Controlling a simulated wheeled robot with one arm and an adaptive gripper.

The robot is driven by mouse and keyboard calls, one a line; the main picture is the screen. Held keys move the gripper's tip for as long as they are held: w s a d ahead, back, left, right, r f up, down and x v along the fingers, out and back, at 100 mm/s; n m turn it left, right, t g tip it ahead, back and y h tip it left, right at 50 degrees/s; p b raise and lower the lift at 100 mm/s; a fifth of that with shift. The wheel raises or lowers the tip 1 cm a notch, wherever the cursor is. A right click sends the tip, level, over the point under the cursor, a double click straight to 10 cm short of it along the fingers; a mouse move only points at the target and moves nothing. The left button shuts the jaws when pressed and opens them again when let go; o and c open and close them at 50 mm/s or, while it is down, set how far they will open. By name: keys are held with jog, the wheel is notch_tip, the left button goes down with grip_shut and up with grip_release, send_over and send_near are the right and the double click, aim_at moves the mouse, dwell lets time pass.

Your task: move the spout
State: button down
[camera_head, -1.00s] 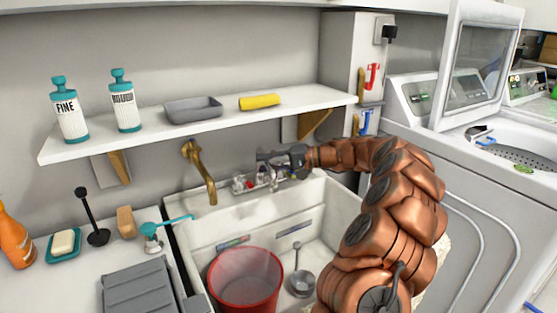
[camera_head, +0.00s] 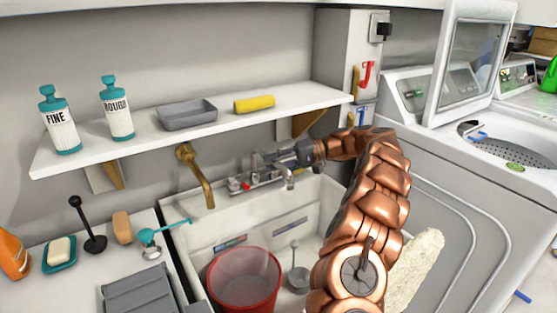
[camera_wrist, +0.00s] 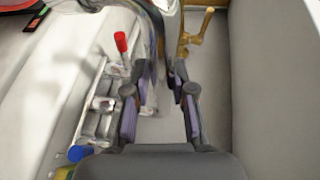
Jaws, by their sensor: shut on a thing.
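The chrome faucet (camera_head: 262,180) is mounted at the back wall of the white sink, with a red-marked knob at its left. In the wrist view, its curved chrome spout (camera_wrist: 155,28) rises between my fingertips and is partly blurred. My gripper (camera_head: 258,160) reaches in from the right above the faucet and covers part of it in the head view. In the wrist view, my gripper (camera_wrist: 163,80) is shut on the spout, with one finger on each side. The red knob (camera_wrist: 121,42) and the blue knob (camera_wrist: 79,153) are left of the fingers.
A brass tap (camera_head: 194,172) stands out from the wall left of the faucet. A red bucket (camera_head: 244,283) and a ladle (camera_head: 298,279) are in the sink (camera_head: 310,222). A shelf (camera_head: 225,118) with bottles, a tray and a yellow roll hangs above. A washer (camera_head: 455,195) stands right.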

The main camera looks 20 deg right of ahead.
jog(key=shift+d+f, duration=0.1)
dwell(0.4)
jog(key=c, duration=0.9)
grip_release()
jog(key=shift+c, duration=0.2)
jog(key=shift+d, duration=0.2)
jog(key=v, duration=0.7)
dwell(0.4)
